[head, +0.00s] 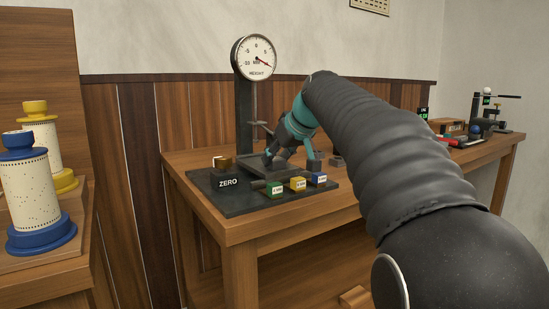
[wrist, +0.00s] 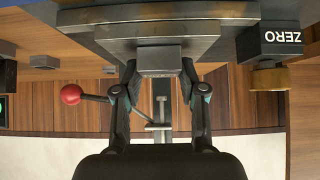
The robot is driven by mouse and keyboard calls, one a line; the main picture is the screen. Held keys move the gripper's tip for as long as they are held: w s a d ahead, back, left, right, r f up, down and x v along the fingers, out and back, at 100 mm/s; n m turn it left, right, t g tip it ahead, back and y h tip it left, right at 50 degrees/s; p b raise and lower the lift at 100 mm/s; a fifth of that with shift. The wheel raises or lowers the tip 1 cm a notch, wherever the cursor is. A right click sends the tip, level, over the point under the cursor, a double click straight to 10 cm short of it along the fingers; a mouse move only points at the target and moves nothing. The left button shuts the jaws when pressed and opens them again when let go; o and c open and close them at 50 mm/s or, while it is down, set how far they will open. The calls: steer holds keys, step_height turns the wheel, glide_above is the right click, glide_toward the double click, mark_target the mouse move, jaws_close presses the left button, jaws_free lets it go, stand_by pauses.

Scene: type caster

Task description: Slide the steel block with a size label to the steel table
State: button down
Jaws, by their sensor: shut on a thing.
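My gripper (head: 270,158) is low over the small steel table (head: 250,167) of the dial gauge (head: 257,58). In the wrist view, which looks upside down, my gripper (wrist: 160,85) is shut on a plain grey steel block (wrist: 159,60). The block is at the edge of the steel table (wrist: 160,29); whether it rests on it I cannot tell. No size label shows on its visible face. In the head view my fingers hide the block. The gauge's thin stem (wrist: 161,120) shows beyond the block.
A ZERO block (head: 228,182) is at left. A red-knobbed lever (wrist: 70,94) is close beside my finger.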

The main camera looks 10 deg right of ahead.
steer(key=shift+s+d, duration=0.1)
steer(key=shift+s, duration=0.1)
steer(key=c, duration=0.6)
jaws_free()
steer(key=v, duration=1.2)
steer(key=s+a+f+m+g+h, duration=0.1)
steer(key=s+f, duration=0.8)
steer(key=f, duration=0.2)
steer(key=s+a+f+m+g+h, duration=0.1)
steer(key=s+a+f, duration=0.1)
steer(key=s+f, duration=0.7)
steer(key=s+a+f+m+g+h, duration=0.1)
steer(key=s+f, duration=0.8)
steer(key=f, duration=0.5)
steer(key=shift+s+a+m, duration=0.1)
steer(key=shift+a+m, duration=0.3)
